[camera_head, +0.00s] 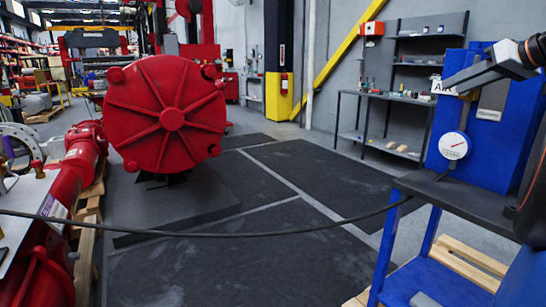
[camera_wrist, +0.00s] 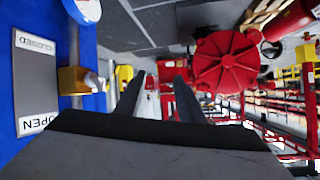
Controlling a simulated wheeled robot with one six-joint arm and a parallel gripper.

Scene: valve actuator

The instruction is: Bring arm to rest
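My gripper (camera_wrist: 158,80) shows in the wrist view as two dark fingers with a clear gap between them and nothing held. In the head view my gripper (camera_head: 450,84) reaches in from the upper right, in front of the blue valve panel (camera_head: 482,150). In the wrist view the blue panel (camera_wrist: 32,145) is at the left. It bears a grey plate marked CLOSED and OPEN (camera_wrist: 36,80) and a brass-coloured block (camera_wrist: 78,80). The fingers are apart from the block, to its right. In the head view my gripper partly covers the panel's upper area.
A black cable (camera_head: 250,235) crosses the foreground. A large red round housing (camera_head: 165,115) stands left. Grey shelves (camera_head: 385,100) are behind. The middle floor is open.

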